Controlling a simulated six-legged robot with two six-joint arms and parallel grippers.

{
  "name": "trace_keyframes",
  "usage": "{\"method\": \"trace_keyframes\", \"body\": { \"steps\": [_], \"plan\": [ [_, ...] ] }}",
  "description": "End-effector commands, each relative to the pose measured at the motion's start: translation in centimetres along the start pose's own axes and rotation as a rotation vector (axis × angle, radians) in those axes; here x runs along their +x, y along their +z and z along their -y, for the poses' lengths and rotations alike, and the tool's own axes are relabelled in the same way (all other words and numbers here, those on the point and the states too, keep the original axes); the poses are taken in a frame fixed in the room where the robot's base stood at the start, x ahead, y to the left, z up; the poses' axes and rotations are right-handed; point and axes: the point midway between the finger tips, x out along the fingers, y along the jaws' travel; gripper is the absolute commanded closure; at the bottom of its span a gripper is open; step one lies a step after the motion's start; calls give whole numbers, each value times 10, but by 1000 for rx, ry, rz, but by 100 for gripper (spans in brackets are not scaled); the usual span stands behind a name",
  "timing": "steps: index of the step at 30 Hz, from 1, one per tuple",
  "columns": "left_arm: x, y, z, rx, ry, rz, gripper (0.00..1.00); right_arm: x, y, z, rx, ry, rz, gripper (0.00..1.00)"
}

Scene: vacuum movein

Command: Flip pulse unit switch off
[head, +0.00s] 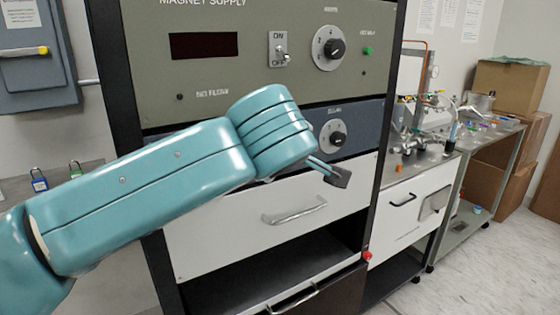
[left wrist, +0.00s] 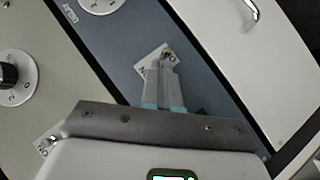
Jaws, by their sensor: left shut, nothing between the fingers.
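The blue-grey panel (head: 365,120) is below the olive magnet supply panel (head: 220,75) in the rack; my left arm hides its left part and its switch in the head view. In the left wrist view, a small white switch plate (left wrist: 146,60) sits on the blue-grey panel (left wrist: 110,55). The lettering on it is partly covered, and I cannot tell the lever's position. My left gripper (left wrist: 166,62) is shut and empty, with its fingertips over this plate. I cannot tell whether they touch the lever. My right gripper is not in view.
The magnet supply has its own ON/OFF switch (head: 279,49) and a dial (head: 330,48). A delay dial (head: 333,136) is on the blue-grey panel, right of my arm. A white drawer with a handle (head: 293,210) is below. A bench with glassware (head: 425,160) stands right.

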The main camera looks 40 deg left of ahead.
Motion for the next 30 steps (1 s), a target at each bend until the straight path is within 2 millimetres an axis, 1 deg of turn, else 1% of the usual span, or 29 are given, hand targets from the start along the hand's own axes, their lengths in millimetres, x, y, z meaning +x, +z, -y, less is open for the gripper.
{"method": "trace_keyframes", "body": {
  "steps": [12,22,30],
  "plan": [
    [-7,-9,-11,-1,0,2,100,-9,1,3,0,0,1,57],
    [-7,-8,-11,0,-1,3,100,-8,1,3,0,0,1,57],
    [-8,-12,-11,-1,0,3,100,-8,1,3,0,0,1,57]
  ]
}}
